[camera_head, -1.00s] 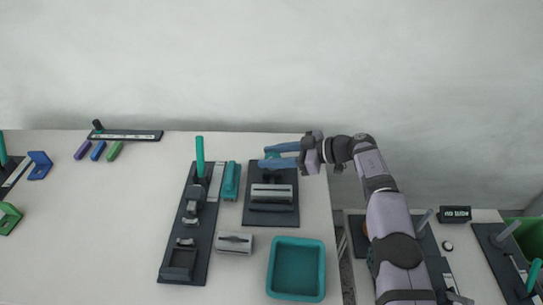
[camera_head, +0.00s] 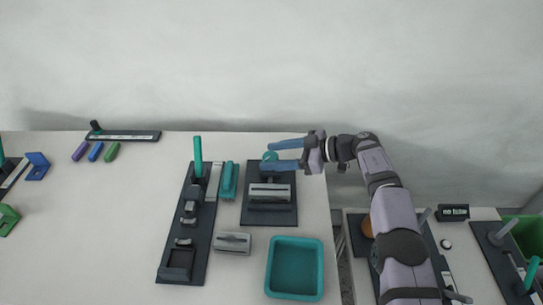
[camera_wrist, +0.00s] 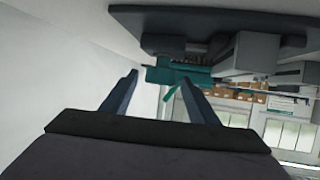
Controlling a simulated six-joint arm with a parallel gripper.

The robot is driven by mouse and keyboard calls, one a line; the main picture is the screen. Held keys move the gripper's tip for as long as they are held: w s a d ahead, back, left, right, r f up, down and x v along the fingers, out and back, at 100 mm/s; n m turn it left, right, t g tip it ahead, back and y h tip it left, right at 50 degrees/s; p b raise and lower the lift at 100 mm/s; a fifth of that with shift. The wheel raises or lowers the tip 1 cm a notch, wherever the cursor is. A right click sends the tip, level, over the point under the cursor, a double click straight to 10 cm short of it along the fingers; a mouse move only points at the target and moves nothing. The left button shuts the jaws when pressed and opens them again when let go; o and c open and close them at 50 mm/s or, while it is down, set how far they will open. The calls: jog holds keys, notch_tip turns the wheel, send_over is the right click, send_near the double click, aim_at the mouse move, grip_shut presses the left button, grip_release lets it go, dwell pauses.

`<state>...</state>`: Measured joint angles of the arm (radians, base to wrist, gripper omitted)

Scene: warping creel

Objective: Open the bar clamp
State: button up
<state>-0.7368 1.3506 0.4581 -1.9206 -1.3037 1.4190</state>
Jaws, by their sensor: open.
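What looks like the bar clamp (camera_head: 269,193) is a grey bar on a dark base plate (camera_head: 285,219) near the table's right edge. A round teal knob (camera_head: 270,156) shows at its far end. My gripper (camera_head: 272,156) is open, its two blue fingers reaching in from the right, one on each side of the knob in this view. In the wrist view, the fingers (camera_wrist: 160,78) are apart, and a teal part (camera_wrist: 172,77) shows beyond and between their tips. Contact cannot be told. The clamp's dark plate (camera_wrist: 220,17) hangs across the top there.
A teal tray (camera_head: 295,239), a grey block (camera_head: 233,243) and a teal block (camera_head: 229,181) stand nearby. To the left, a dark fixture (camera_head: 170,262) carries an upright teal handle (camera_head: 198,157). The table's left middle is clear. Another bench lies at the right.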

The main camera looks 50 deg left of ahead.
aim_at(271, 154)
jog(key=shift+b+v, duration=0.35)
jog(key=shift+v, duration=2.7)
